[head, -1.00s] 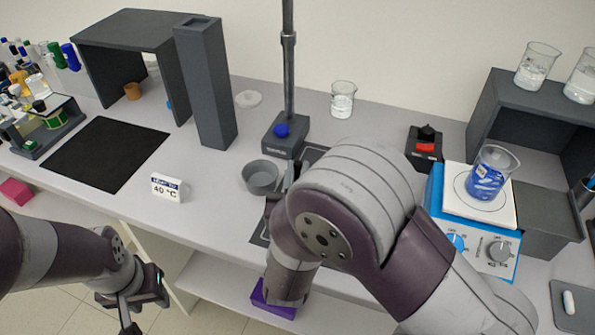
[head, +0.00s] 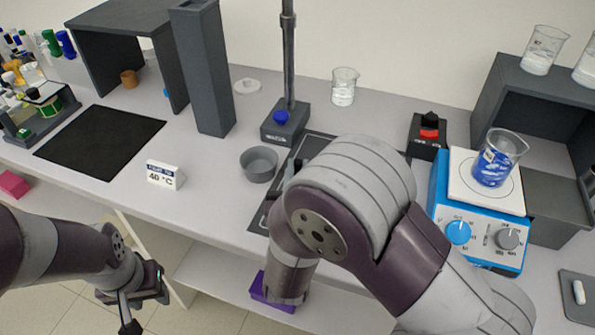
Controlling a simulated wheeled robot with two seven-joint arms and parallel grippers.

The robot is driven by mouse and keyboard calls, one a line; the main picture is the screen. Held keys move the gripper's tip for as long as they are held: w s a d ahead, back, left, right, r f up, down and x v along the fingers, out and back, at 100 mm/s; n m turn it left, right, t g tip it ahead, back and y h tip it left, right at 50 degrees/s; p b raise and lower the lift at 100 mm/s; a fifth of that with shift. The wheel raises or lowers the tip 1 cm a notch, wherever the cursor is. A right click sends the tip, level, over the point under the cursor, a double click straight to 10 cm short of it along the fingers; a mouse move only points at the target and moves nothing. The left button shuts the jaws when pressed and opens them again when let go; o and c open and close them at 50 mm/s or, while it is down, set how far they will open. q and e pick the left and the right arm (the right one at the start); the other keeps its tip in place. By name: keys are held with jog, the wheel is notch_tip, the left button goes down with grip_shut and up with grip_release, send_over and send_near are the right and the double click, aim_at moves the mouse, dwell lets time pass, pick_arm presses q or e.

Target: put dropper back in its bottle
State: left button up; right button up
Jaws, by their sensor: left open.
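I cannot make out a dropper or its bottle for certain. Several small bottles and vials (head: 22,72) with white, orange, green and blue caps crowd the far left, too small to tell apart. My left gripper (head: 131,316) hangs low in front of the bench at the lower left, open and empty, away from the benchtop. My right arm reaches in from the lower right over the bench's front edge.
A grey dish (head: 259,165), a stand (head: 286,122) with a tall rod, and a 40 °C sign (head: 165,175) stand mid-bench. A blue hotplate (head: 478,225) carries a beaker (head: 497,160) of blue liquid at right. A black mat (head: 98,142) lies bare at left.

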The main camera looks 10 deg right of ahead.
jog(key=shift+f, duration=0.1)
jog(key=o, duration=0.6)
jog(key=shift+o, duration=0.2)
jog(key=b+v, duration=0.1)
jog(key=v, duration=1.1)
jog(key=shift+s, duration=0.35)
jog(key=shift+a, duration=0.1)
